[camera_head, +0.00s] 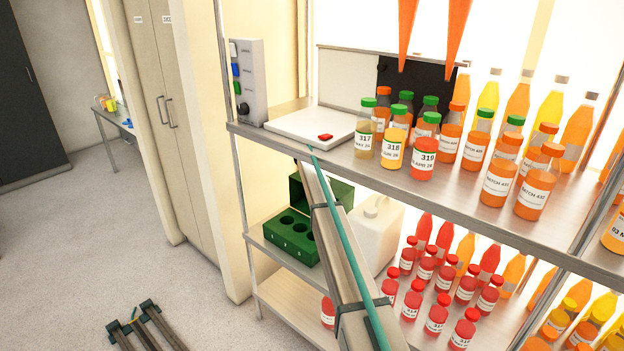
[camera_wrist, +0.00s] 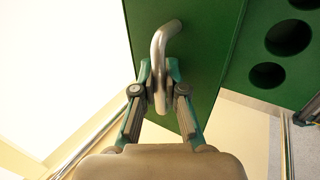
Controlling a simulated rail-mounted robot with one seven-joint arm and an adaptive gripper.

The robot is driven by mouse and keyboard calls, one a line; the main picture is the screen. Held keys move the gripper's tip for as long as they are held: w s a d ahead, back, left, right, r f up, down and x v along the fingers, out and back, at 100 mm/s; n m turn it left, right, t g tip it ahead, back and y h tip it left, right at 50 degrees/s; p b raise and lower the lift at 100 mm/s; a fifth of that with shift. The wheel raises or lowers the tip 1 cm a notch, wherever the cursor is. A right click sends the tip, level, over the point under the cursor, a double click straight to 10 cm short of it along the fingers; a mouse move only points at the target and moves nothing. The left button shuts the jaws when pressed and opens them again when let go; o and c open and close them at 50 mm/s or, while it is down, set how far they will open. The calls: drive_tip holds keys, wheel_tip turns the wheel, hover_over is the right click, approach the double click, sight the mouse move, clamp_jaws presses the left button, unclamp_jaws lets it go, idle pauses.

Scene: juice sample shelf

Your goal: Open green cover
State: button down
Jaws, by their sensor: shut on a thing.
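The green cover (camera_wrist: 190,55) is a flat panel with a bent metal handle (camera_wrist: 162,50) in the wrist view. My gripper (camera_wrist: 158,82) is shut on this handle, with one finger on each side. In the head view the cover (camera_head: 344,193) stands raised at the back of the green box (camera_head: 291,250), partly behind my arm. The box's holes show uncovered in front of it. In the wrist view the holed top of the box (camera_wrist: 265,45) lies to the right of the cover. My fingertips are hidden behind my arm in the head view.
The upper shelf (camera_head: 450,205) passes above the box and holds many bottles. A white plate (camera_head: 300,125) with a small red piece (camera_head: 325,137) lies on it. A white canister (camera_head: 375,230) and red-capped bottles (camera_head: 437,313) stand to the right of the box.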

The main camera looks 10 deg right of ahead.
drive_tip(key=shift+w+d+f, duration=0.15)
drive_tip(key=shift+w+d, duration=0.4)
drive_tip(key=shift+d, duration=0.05)
drive_tip(key=c, duration=1.5)
unclamp_jaws()
drive_tip(key=shift+s+a+r, duration=0.2)
drive_tip(key=shift+a+r, duration=0.05)
drive_tip(key=shift+r, duration=0.2)
drive_tip(key=s+a, duration=0.2)
drive_tip(key=a, duration=0.1)
drive_tip(key=s+a, duration=0.5)
drive_tip(key=a, duration=0.1)
drive_tip(key=shift+s+a, duration=0.2)
drive_tip(key=shift+s, duration=0.1)
drive_tip(key=shift+r, duration=0.15)
